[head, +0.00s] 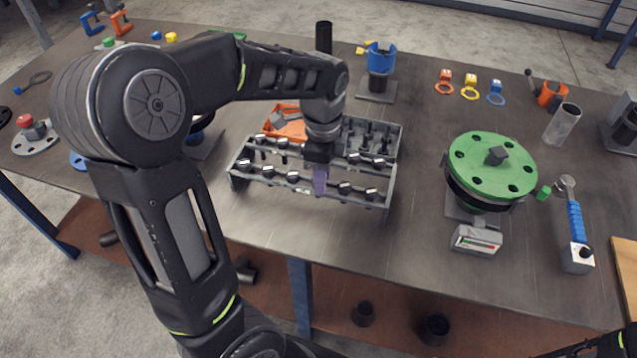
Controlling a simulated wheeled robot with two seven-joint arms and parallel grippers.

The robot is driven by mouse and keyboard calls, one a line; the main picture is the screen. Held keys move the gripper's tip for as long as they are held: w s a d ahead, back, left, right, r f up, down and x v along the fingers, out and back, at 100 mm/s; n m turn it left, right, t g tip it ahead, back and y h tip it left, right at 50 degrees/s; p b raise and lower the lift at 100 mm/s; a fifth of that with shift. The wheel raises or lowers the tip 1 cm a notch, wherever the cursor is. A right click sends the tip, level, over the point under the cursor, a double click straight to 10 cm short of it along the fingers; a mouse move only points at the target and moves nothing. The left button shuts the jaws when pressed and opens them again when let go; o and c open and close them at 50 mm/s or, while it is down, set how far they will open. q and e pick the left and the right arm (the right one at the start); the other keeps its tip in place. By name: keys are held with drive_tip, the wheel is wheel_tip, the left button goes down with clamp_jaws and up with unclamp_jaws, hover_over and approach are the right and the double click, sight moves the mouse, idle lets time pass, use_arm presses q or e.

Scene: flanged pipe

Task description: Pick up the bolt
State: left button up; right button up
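Several dark bolts with pale-edged heads stand in a grey rack (262,178) near the middle of the table. One bolt (345,187) is in the front row, just right of my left gripper (319,182). The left gripper points down over the rack, with its purple-tinted fingertips at the front row. I cannot tell whether its fingers are open or closed on a bolt, because they are small and seen edge-on. My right arm shows only as a dark piece at the lower right corner; its gripper is out of view.
A green flange (480,158) stands right of the rack, with a small device with a display (476,240) before it. A blue-handled wrench (576,225) lies farther right. An orange tray (288,128) is behind the rack. The table between rack and flange is clear.

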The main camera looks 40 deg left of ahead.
use_arm(q)
clamp_jaws()
idle(0.3)
wheel_tip(320, 180, up, 10)
drive_tip(key=shift+b, duration=0.3)
idle(0.7)
